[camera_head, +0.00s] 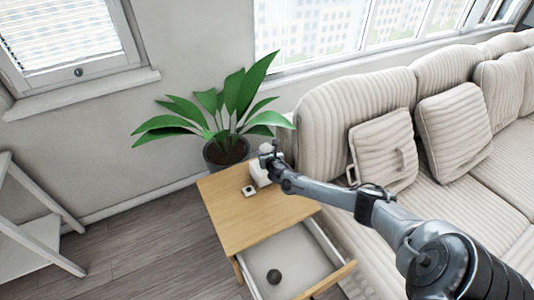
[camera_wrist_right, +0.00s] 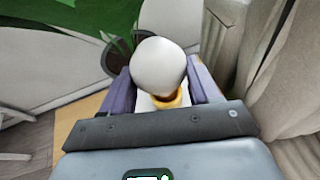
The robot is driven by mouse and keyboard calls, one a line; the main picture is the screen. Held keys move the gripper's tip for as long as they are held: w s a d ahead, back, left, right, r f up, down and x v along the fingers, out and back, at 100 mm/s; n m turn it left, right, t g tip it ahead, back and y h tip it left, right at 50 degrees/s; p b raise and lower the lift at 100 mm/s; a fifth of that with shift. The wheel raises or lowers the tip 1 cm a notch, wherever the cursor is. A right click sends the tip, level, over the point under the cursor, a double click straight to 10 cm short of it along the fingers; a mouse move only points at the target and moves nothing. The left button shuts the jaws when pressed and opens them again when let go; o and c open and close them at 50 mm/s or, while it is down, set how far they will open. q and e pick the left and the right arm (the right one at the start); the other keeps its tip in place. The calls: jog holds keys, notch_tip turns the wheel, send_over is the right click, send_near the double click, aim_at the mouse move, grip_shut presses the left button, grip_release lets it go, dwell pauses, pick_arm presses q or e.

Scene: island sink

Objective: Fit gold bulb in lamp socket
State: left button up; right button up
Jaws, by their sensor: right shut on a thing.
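My right gripper (camera_head: 268,158) is over the far right part of the wooden side table (camera_head: 235,213). In the right wrist view, its two fingers (camera_wrist_right: 161,78) are shut on a white rounded bulb (camera_wrist_right: 158,62) with a gold base (camera_wrist_right: 160,100). A white object (camera_head: 260,173) stands on the table under the gripper, partly hidden by the arm; it may be the lamp. The frames do not show clearly whether the bulb's base is inside a socket. My left gripper is out of view.
A small white item with a dark spot (camera_head: 249,190) lies on the tabletop. The table's drawer (camera_head: 307,254) is pulled open and holds a dark round object (camera_head: 273,276). A potted plant (camera_head: 226,152) stands behind, and a cream sofa (camera_head: 345,107) stands close on the right.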

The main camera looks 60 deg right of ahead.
jog(key=shift+f+b, duration=0.3)
jog(key=shift+f, duration=0.1)
jog(key=o, duration=1.1)
jog(key=shift+o, duration=0.2)
jog(key=shift+s+a+r+p, duration=0.35)
jog(key=shift+s+p, duration=0.05)
jog(key=shift+p, duration=0.05)
jog(key=p+v, duration=0.3)
jog(key=v, duration=0.6)
jog(key=shift+s+a+p, duration=0.2)
jog(key=shift+p, duration=0.1)
